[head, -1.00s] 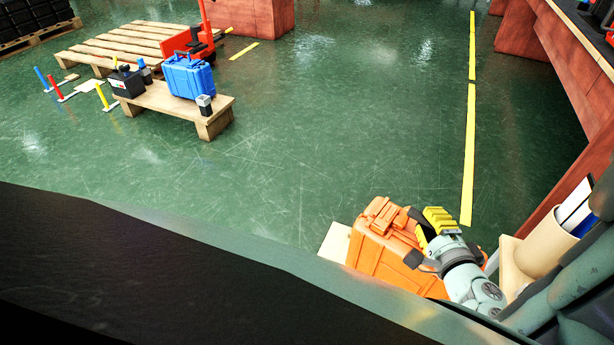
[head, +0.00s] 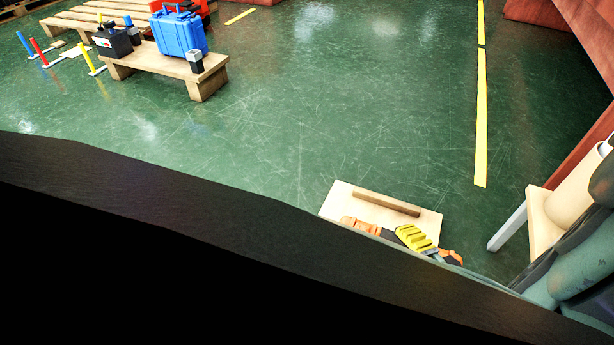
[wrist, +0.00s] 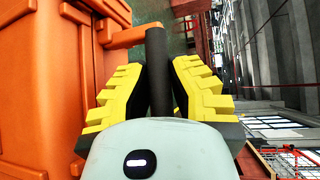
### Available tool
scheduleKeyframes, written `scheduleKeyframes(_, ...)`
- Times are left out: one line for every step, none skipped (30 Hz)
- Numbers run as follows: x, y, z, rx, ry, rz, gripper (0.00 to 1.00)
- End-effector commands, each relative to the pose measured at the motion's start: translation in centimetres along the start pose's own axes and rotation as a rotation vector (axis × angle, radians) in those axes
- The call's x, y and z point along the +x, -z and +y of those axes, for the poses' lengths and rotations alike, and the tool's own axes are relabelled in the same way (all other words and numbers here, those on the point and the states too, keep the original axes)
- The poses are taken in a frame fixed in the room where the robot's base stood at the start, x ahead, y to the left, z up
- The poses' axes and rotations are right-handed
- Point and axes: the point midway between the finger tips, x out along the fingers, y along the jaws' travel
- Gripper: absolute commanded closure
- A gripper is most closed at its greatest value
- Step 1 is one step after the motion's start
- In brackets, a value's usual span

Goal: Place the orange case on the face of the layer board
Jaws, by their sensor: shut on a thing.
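The orange case (wrist: 45,95) fills the left of the wrist view. My gripper (wrist: 158,75), with yellow stepped fingers, is shut on the case's dark handle (wrist: 157,60). In the head view my gripper (head: 416,238) is low at right, and only small orange parts of the case (head: 360,225) show. The rest of the case is hidden behind the black edge in front. A pale board (head: 345,198), apparently the layer board, lies just beyond the case with a brown wooden bar on it (head: 387,203). Whether the case touches it, I cannot tell.
A wooden bench (head: 140,60) at upper left carries a blue case (head: 180,35) and small dark items. At right stands a pale board-like stand (head: 540,230) with a cylinder (head: 575,190). Green floor with a yellow line (head: 482,120) is open between.

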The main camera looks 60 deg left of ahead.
Motion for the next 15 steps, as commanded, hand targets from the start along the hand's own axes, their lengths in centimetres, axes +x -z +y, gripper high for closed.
scheduleKeyframes(0.3, 0.1, -0.1, -0.004, 0.009, -0.005, 1.00)
scheduleKeyframes(0.5, 0.2, -0.1, -0.005, 0.009, -0.006, 1.00)
scheduleKeyframes(0.8, 0.5, -0.1, -0.006, 0.009, -0.006, 1.00)
scheduleKeyframes(1.1, 0.7, -0.1, -0.007, 0.009, -0.007, 1.00)
scheduleKeyframes(1.5, 0.9, -0.2, -0.007, 0.010, -0.007, 1.00)
scheduleKeyframes(2.1, 1.2, -0.3, -0.007, 0.012, -0.010, 1.00)
scheduleKeyframes(2.5, 1.5, -0.4, -0.008, 0.013, -0.011, 1.00)
scheduleKeyframes(3.0, 1.8, -0.5, -0.008, 0.013, -0.012, 1.00)
scheduleKeyframes(3.7, 2.3, -0.5, -0.006, 0.011, -0.010, 1.00)
scheduleKeyframes(4.2, 2.6, -0.5, -0.006, 0.011, -0.010, 1.00)
scheduleKeyframes(4.7, 2.9, -0.6, -0.006, 0.011, -0.011, 1.00)
scheduleKeyframes(5.4, 3.4, -0.8, -0.007, 0.012, -0.013, 1.00)
scheduleKeyframes(5.9, 3.8, -0.8, -0.008, 0.012, -0.012, 1.00)
scheduleKeyframes(6.5, 4.1, -0.9, -0.008, 0.011, -0.011, 1.00)
scheduleKeyframes(7.2, 4.5, -1.0, -0.008, 0.011, -0.011, 1.00)
